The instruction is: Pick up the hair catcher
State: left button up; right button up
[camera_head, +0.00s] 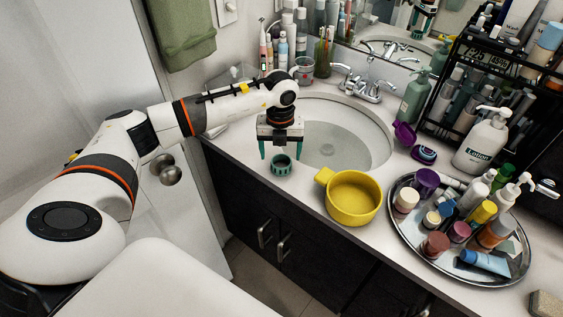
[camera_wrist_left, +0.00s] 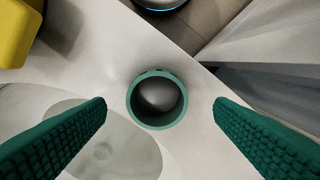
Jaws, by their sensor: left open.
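The hair catcher appears to be the small teal-green ring-shaped cup (camera_head: 281,169) on the white counter, left of the sink near the front edge. In the left wrist view its round rim (camera_wrist_left: 157,126) is seen from above, centred between the fingers. My left gripper (camera_head: 281,153) points down above it. Its two green fingers are apart, one on each side of the ring with a clear gap, and nothing is held. My right gripper is not in view.
A yellow pot (camera_head: 352,212) stands to the right, its handle towards the ring. The sink basin (camera_head: 345,130) lies just behind. A round silver tray (camera_head: 400,235) with several bottles and jars is farther right. The counter's front edge is close to the ring.

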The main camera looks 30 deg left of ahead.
aim_at(281, 159)
pick_arm(q)
notch_tip(281, 159, down, 4)
jog(key=shift+w+d+r+p, duration=0.1)
jog(key=shift+r+p, duration=0.1)
jog(key=shift+p, duration=0.2)
jog(key=c, duration=1.1)
jog(key=shift+r+b, duration=1.1)
jog(key=shift+r, duration=3.95)
